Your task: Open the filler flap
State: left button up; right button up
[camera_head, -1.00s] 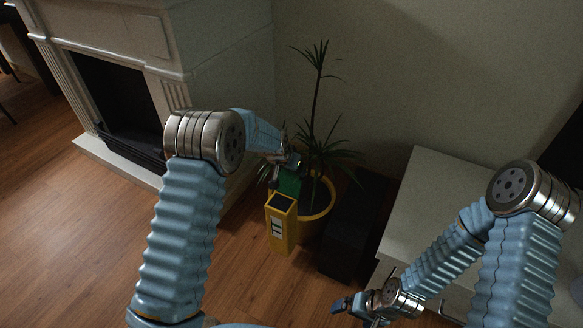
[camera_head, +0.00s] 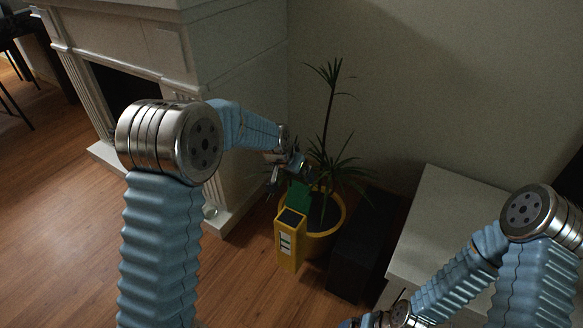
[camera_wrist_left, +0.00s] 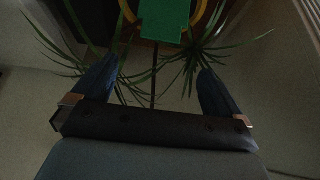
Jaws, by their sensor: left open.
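A yellow box (camera_head: 290,246) with a dark recess in its top stands in front of the potted plant. A green panel (camera_head: 299,194) rises upright behind that recess; I take it to be the flap. It also shows at the top of the left wrist view (camera_wrist_left: 163,18). My left gripper (camera_head: 293,165) is just above the green panel. In the left wrist view, its two fingers (camera_wrist_left: 158,68) are wide apart with nothing between them, and the panel lies beyond their tips. My right gripper (camera_head: 352,322) is mostly cut off at the bottom edge.
A plant in a yellow pot (camera_head: 325,244) stands right behind the box, its leaves around my left gripper. A black block (camera_head: 354,262) and a white cabinet (camera_head: 440,215) are to the right. A fireplace (camera_head: 195,70) is at left. Wood floor is clear at front left.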

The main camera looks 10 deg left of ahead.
pick_arm(q)
jog(key=v, duration=0.2)
jog(key=shift+s+r, duration=0.2)
jog(key=shift+r, duration=0.15)
jog(key=s+f+n+g, duration=0.15)
jog(key=s+f, duration=0.45)
jog(key=f, duration=0.6)
jog(key=s+d+f+n+g, duration=0.1)
jog(key=s+f, duration=0.3)
jog(key=s, duration=0.4)
jog(key=s+d+f+n+g+h, duration=0.1)
jog(key=s+f, duration=0.4)
jog(key=s, duration=0.4)
jog(key=s+d+f+n+g+h, duration=0.1)
jog(key=s+d+f+n, duration=0.1)
jog(key=s+f, duration=0.3)
jog(key=s, duration=0.3)
jog(key=shift+s+f, duration=0.2)
